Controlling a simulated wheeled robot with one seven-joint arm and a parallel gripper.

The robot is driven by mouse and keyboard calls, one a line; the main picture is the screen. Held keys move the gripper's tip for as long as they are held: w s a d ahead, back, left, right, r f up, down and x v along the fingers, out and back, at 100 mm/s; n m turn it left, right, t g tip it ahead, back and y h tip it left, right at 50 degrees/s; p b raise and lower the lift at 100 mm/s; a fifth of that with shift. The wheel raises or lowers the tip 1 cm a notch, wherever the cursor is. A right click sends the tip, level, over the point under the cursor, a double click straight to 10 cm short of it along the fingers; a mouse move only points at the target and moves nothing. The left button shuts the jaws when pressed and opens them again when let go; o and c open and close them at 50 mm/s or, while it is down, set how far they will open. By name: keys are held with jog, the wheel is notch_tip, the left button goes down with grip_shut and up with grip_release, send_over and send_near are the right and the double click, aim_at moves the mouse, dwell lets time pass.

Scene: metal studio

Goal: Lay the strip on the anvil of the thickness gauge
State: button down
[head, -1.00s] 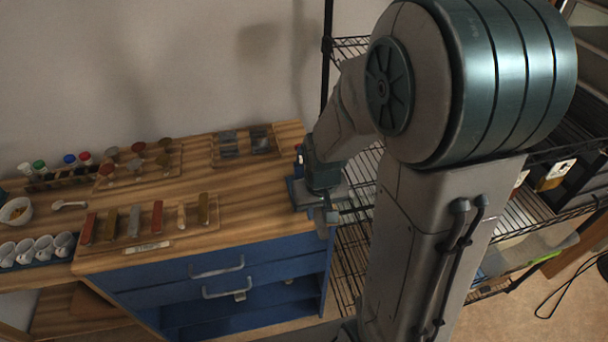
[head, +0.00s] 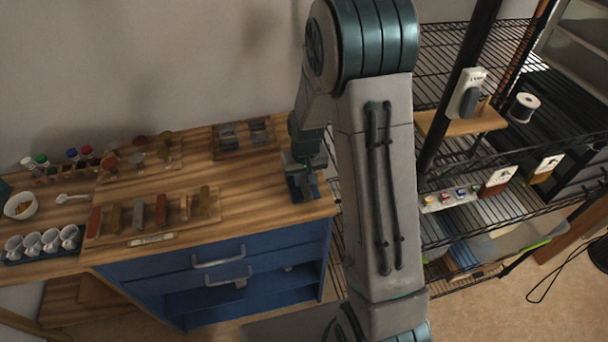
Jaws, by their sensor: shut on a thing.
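My gripper (head: 298,184) points down over the right end of the wooden bench top. It is shut on the strip, but the strip is small and mostly hidden there, so its colour and tilt are unclear. The thickness gauge (head: 318,190) appears as a dark blue-grey form right at the gripper, near the bench's right edge. My arm and gripper cover much of it. The anvil cannot be made out, and I cannot tell whether the strip touches it.
A wire shelf (head: 475,145) is right of my arm.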

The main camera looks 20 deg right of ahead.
aim_at(305, 186)
jog(key=shift+f, duration=0.2)
jog(key=c, duration=1.2)
grip_release()
jog(key=shift+c, duration=0.2)
notch_tip(305, 186, up, 12)
jog(key=s+b, duration=0.1)
jog(key=s, duration=0.1)
jog(key=s+r+t, duration=0.1)
jog(key=s+r, duration=0.3)
jog(key=s, duration=0.5)
jog(key=s+r+t, duration=0.1)
jog(key=s+r, duration=0.4)
jog(key=s, duration=0.5)
jog(key=shift+s, duration=0.2)
